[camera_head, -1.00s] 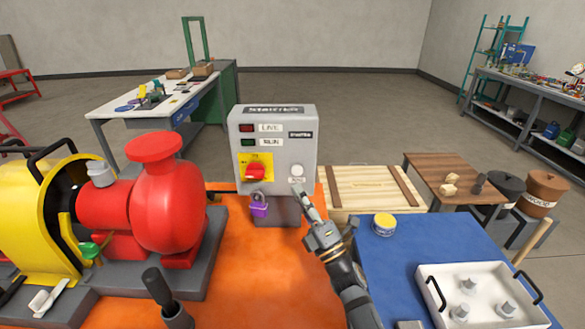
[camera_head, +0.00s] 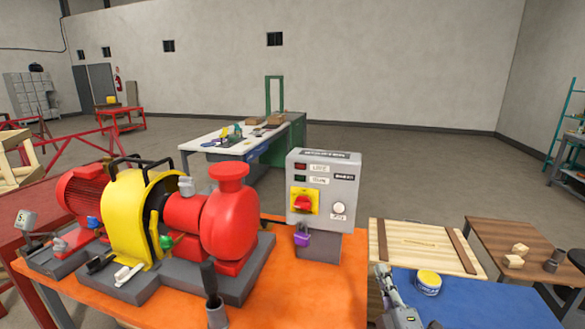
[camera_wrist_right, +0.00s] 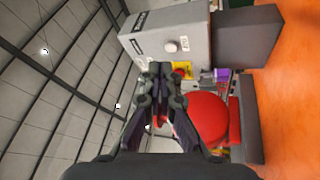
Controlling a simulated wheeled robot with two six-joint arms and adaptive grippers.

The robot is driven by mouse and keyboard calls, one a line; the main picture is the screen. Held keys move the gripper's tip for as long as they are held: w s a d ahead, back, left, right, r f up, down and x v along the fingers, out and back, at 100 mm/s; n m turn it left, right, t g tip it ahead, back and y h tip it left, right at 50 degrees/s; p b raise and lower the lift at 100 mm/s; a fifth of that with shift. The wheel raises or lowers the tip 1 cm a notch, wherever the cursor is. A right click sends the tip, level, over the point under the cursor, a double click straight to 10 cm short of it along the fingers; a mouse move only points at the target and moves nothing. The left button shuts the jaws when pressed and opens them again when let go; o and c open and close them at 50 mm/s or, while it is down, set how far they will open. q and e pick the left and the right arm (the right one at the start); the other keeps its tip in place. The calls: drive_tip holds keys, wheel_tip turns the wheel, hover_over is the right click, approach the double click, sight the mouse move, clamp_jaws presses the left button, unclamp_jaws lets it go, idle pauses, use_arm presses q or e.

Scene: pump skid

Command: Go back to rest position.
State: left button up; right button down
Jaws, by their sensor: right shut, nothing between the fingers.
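My right gripper (camera_head: 383,272) is low at the right of the head view, over the blue mat side of the bench. Its fingers are shut and empty; they also show in the right wrist view (camera_wrist_right: 155,70). The grey starter box (camera_head: 345,170) stands upright on the orange bench top, left of and beyond the gripper, apart from it. The box has a red knob on a yellow plate (camera_head: 303,203), a white button (camera_head: 339,208) and a purple padlock (camera_head: 302,238) hanging below the knob. My left gripper is out of view.
A red pump (camera_head: 230,215) and a yellow guard (camera_head: 130,215) stand left on the orange bench (camera_head: 300,290). A wooden crate lid (camera_head: 420,246) and a yellow-lidded tin (camera_head: 428,281) are near my right arm. A dark rod-like handle (camera_head: 212,295) stands at the front.

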drive_tip(key=s+d+f+m+g+h, duration=0.45)
drive_tip(key=s+f+m+g, duration=0.45)
drive_tip(key=f, duration=0.4)
drive_tip(key=s+a+f+m+g+y, duration=0.1)
drive_tip(key=s+f+m+g, duration=0.25)
drive_tip(key=s, duration=0.55)
drive_tip(key=s+a+f+m+g+y, duration=0.1)
drive_tip(key=s+f+m+g, duration=0.1)
drive_tip(key=s+f+g, duration=0.45)
drive_tip(key=s+d+f, duration=0.1)
drive_tip(key=s+f, duration=0.1)
drive_tip(key=f, duration=1)
drive_tip(key=s+d+f, duration=0.2)
drive_tip(key=f, duration=1)
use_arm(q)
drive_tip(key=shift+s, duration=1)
use_arm(e)
drive_tip(key=s+d+f+g, duration=0.1)
drive_tip(key=s+f, duration=1.5)
drive_tip(key=s, duration=0.2)
drive_tip(key=shift+s+f+m, duration=0.2)
drive_tip(key=shift+f+m, duration=0.05)
drive_tip(key=shift+m, duration=0.2)
